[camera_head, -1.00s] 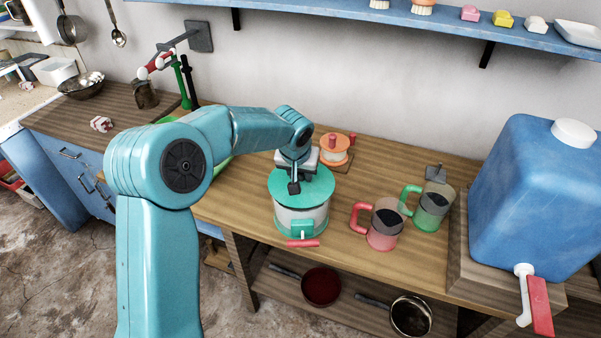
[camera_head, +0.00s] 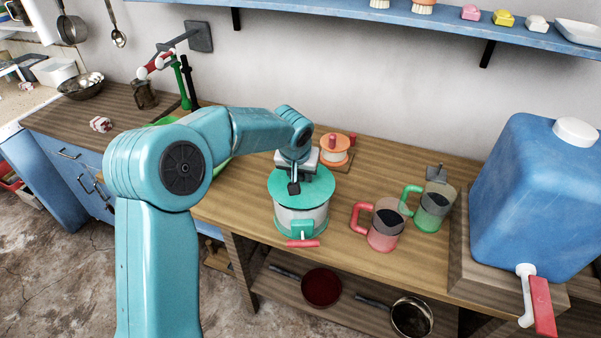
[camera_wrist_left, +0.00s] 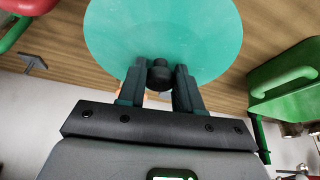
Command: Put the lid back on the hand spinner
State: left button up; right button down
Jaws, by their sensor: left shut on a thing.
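The hand spinner (camera_head: 301,220) is a clear drum with a teal base and a red-handled crank (camera_head: 303,243), standing on the wooden counter. The teal lid (camera_head: 318,182) lies over the top of the drum and looks level; I cannot tell if it is fully seated. My left gripper (camera_head: 293,187) is above the lid. In the left wrist view its two fingers (camera_wrist_left: 160,80) are shut on the lid's dark knob (camera_wrist_left: 160,74), and the round teal lid (camera_wrist_left: 165,30) fills the top middle. My right gripper is not in view.
A red mug (camera_head: 385,232) and a green mug (camera_head: 432,208) stand right of the spinner. An orange-topped container (camera_head: 335,148) stands behind it. A large blue water canister (camera_head: 530,195) is at the right. Pans (camera_head: 321,287) lie on the shelf below. The counter (camera_head: 237,195) left of the spinner is clear.

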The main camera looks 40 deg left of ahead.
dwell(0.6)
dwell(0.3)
pick_arm(q)
jog(key=o, duration=1.6)
jog(key=shift+r+p, duration=2.05)
jog(key=shift+r, duration=1.4)
